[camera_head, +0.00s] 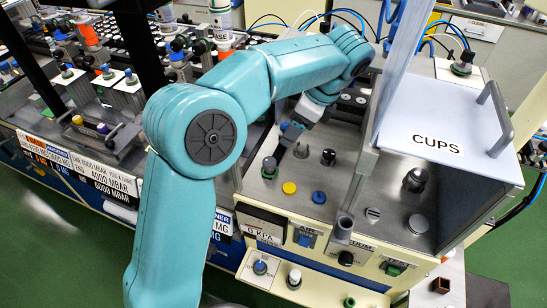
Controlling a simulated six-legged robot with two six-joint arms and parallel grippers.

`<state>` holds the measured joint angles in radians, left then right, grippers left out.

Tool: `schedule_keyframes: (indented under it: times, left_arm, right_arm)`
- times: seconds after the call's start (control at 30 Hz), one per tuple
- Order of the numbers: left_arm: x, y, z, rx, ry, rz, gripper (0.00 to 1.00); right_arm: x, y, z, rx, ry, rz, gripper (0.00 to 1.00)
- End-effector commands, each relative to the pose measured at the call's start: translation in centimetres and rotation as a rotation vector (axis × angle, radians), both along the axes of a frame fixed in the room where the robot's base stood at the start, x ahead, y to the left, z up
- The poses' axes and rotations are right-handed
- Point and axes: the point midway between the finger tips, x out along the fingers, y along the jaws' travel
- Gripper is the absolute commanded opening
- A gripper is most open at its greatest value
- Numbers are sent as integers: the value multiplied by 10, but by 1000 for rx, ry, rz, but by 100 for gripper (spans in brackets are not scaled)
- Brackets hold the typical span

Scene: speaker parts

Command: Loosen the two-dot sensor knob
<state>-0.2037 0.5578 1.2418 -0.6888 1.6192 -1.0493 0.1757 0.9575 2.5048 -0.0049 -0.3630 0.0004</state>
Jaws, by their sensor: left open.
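My left arm, teal, comes in from the bottom left and bends over the machine. My left gripper (293,137) points down over the grey metal deck and is open. A dark knob with two small bumps on top (328,157) stands just right of the gripper, apart from it. It may be the two-dot sensor knob, but the dots are too small to confirm. Another dark knob (269,167) stands to the left of the fingers. The space between the fingers is partly hidden by the gripper. My right gripper is not in view.
A white cover marked CUPS (440,142), with a grey handle (497,118), and a clear upright panel border the right side. A black knob (417,180) stands under the cover.

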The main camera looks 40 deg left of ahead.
Motion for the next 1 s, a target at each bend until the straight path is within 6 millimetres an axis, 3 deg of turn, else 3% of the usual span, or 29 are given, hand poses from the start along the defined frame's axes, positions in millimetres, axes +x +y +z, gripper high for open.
schedule_keyframes:
  times: [0.6, 0.8, 1.0]
  left_arm:
    - [-15, 49, -122, -1, 4, 2, 65]
    - [-15, 55, -139, -1, 2, 1, 65]
    - [-14, 56, -142, -1, 0, 0, 65]
  right_arm:
    - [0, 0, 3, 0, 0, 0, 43]
    - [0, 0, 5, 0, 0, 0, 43]
    - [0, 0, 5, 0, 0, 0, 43]
